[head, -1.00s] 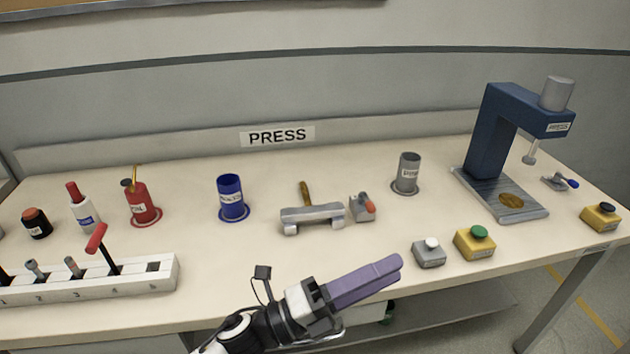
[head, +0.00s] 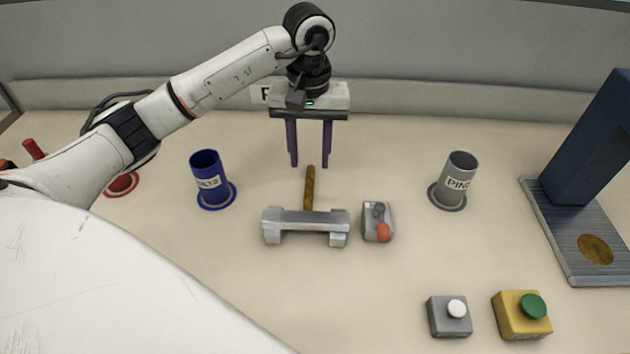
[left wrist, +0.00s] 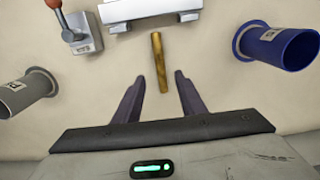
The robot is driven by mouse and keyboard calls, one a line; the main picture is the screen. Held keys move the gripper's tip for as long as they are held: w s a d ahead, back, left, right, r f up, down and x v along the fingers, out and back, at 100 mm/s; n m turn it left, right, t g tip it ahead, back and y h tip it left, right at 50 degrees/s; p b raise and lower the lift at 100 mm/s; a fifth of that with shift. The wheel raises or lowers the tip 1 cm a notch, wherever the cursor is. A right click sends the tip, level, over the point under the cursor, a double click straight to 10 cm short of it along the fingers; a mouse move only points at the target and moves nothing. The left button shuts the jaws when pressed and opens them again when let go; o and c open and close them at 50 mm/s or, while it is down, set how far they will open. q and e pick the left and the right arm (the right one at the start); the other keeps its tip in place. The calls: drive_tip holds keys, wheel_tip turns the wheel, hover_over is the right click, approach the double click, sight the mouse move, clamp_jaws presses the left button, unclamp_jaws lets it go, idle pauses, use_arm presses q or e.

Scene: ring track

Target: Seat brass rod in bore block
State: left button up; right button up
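The brass rod (head: 309,188) is thin and brown-gold, just behind a grey metal bridge-shaped block (head: 306,224), which I take for the bore block. In the left wrist view a small gap shows between the rod (left wrist: 159,62) and the block (left wrist: 150,10). I cannot tell whether the rod lies flat or is raised. My left gripper (head: 309,164) points down behind the rod, with its two purple fingers apart and empty. In the left wrist view the rod's near end is between the fingertips (left wrist: 159,82), touching neither. My right gripper is out of view.
A small grey fixture with a red-tipped lever (head: 378,222) sits right of the block. A blue cup (head: 208,180) stands left, a grey cup (head: 458,180) right. Grey (head: 449,317) and yellow (head: 522,316) button boxes are in front. The blue press (head: 590,150) is far right.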

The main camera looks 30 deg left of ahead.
sight(309, 186)
use_arm(q)
drive_tip(key=f, duration=0.4)
drive_tip(key=f+p, duration=0.1)
drive_tip(key=f, duration=0.2)
drive_tip(key=shift+s+f, duration=0.1)
drive_tip(key=shift+s, duration=0.15)
clamp_jaws()
